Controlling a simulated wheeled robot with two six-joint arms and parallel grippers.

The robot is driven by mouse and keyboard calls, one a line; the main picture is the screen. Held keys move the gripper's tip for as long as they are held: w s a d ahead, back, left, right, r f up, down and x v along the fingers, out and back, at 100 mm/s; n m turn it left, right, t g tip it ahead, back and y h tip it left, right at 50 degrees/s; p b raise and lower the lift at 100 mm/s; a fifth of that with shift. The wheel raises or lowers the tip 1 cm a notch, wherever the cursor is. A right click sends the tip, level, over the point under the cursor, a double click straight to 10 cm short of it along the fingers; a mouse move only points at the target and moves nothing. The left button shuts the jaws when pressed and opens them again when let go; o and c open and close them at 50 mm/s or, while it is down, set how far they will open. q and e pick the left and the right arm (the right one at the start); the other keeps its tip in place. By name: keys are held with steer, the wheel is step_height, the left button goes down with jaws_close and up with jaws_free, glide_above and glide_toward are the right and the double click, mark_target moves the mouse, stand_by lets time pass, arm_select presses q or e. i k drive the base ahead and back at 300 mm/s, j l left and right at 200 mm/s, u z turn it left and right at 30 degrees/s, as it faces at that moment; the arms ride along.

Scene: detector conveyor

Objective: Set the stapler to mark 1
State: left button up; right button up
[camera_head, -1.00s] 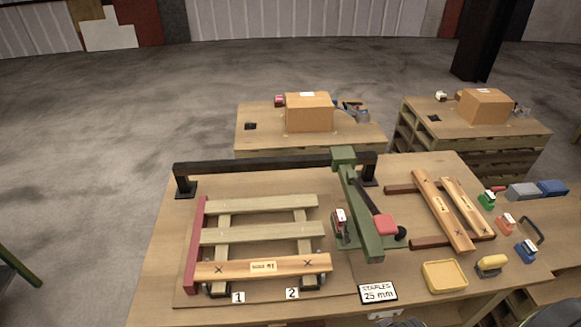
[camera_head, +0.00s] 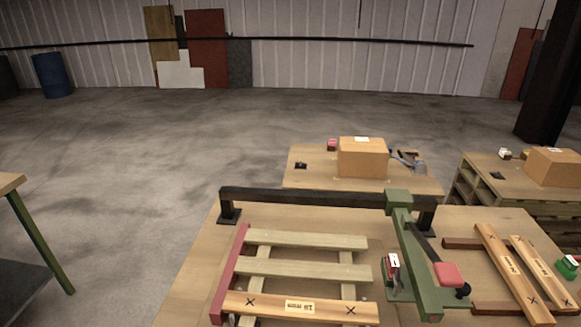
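The stapler (camera_head: 393,268), a small red and white head, sits at the left side of the green arm (camera_head: 415,255). The green arm hangs from a carriage (camera_head: 398,198) at the right end of the black rail (camera_head: 310,196). A red-topped lever (camera_head: 448,274) with a black knob is on the arm's right side. The wooden frame (camera_head: 305,268) lies left of the arm, its front board (camera_head: 280,305) bearing two X marks and a label. The number cards 1 and 2 are out of view below the picture. Neither of my grippers is in view.
Loose boards (camera_head: 503,270) lie on the workbench (camera_head: 190,285) to the right, beside a green item (camera_head: 569,264). Behind stand a table with a cardboard box (camera_head: 362,157) and another bench with a box (camera_head: 553,166). Open floor (camera_head: 130,150) lies to the left and behind.

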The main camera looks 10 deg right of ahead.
mark_target(430, 300)
steer(key=z, duration=1.3)
